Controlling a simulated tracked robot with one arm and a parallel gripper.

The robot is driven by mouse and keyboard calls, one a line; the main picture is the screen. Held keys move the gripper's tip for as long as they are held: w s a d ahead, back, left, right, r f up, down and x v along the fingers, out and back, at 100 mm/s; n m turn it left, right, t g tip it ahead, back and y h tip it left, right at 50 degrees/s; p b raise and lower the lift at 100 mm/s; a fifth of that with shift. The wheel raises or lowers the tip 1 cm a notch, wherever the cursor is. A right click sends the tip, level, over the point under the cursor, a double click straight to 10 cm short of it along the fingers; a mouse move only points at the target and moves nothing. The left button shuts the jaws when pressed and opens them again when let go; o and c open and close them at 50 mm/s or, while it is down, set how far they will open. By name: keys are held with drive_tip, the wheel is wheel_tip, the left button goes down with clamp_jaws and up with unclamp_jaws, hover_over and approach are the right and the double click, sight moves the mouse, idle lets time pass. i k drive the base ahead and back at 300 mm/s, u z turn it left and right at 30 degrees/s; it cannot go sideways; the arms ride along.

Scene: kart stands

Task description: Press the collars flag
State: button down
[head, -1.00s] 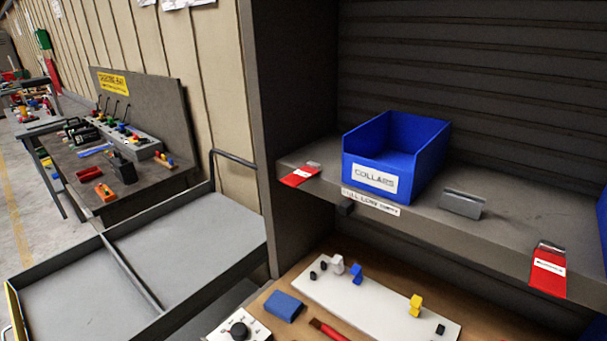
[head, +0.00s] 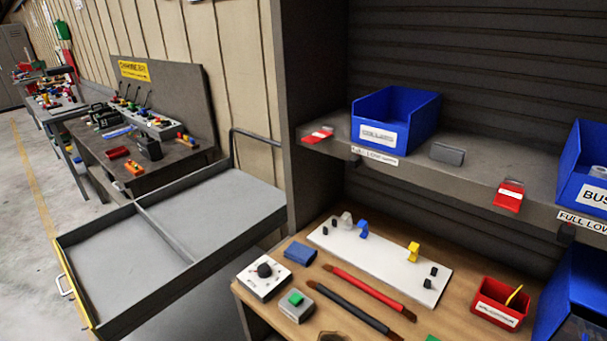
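The blue collars bin (head: 424,106) stands on the upper shelf (head: 470,172) at the top right. Its front label reads COLLARS in the earlier picture and is too blurred now. A red flag (head: 318,134) with a white mark sits at the shelf edge left of this bin. A second red flag (head: 509,196) sits on the edge farther right, beside another blue bin (head: 590,150). No writing on either flag can be read. A strip label starting FULL LOW (head: 374,155) is under the collars bin. My gripper is not in view.
Below the shelf, a wooden bench (head: 370,281) holds a white board (head: 385,262), red and black tools, a dial box (head: 264,276) and a red bin (head: 500,303). A grey cart (head: 216,208) stands left of the shelf post. Open floor lies far left.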

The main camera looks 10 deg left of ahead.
sight(313, 139)
drive_tip(key=u, duration=0.4)
drive_tip(key=i, duration=1.2)
drive_tip(key=z, duration=0.25)
